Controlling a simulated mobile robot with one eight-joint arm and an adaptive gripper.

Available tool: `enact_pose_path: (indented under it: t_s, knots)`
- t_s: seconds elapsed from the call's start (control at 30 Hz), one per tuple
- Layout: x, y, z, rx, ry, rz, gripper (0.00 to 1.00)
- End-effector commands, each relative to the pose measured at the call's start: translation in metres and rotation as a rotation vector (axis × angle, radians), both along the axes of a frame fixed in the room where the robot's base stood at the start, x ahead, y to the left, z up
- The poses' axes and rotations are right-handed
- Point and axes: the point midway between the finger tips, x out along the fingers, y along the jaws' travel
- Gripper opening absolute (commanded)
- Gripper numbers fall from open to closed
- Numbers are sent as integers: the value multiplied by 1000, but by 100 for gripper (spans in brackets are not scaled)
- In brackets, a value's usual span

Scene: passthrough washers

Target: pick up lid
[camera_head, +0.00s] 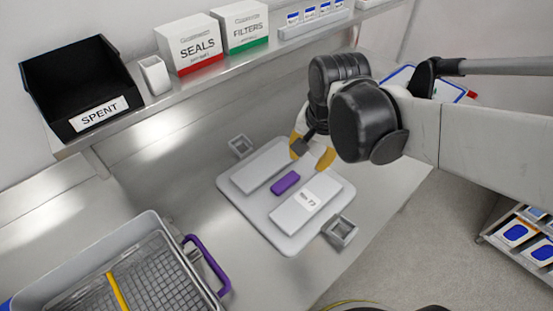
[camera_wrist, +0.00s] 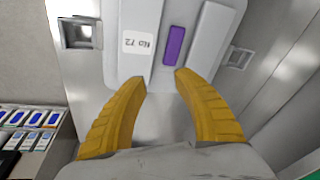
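The lid (camera_head: 231,187) is a pale grey rounded plate lying on the steel counter, with two raised light bars and a purple handle (camera_head: 285,182) between them. One bar carries a label (camera_head: 308,201) that seems to read "No 72". In the wrist view the purple handle (camera_wrist: 173,45) is ahead of the fingertips, a little right of centre, and the label (camera_wrist: 138,43) is to its left. My gripper (camera_wrist: 160,76) has yellow ribbed fingers spread apart with nothing between them. In the head view my arm partly hides the gripper (camera_head: 312,157), over the lid's far edge.
Grey square latches (camera_head: 341,232) sit at the lid's sides. A bin with a wire basket (camera_head: 140,280) and purple handle stands at lower left. A shelf holds a black SPENT bin (camera_head: 75,85), a SEALS box (camera_head: 192,45) and a FILTERS box (camera_head: 241,25). A cart (camera_head: 525,235) stands at right.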

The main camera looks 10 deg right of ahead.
Motion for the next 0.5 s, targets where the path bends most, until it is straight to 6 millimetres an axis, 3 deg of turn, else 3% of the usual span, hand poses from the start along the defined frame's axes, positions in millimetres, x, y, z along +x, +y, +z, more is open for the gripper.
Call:
enact_pose_path:
  t_s: [0.2, 0.5]
  knots:
    - [30, 29, -10, 24, 163, -234, 36]
    - [39, 43, -34, 15, 247, -376, 36]
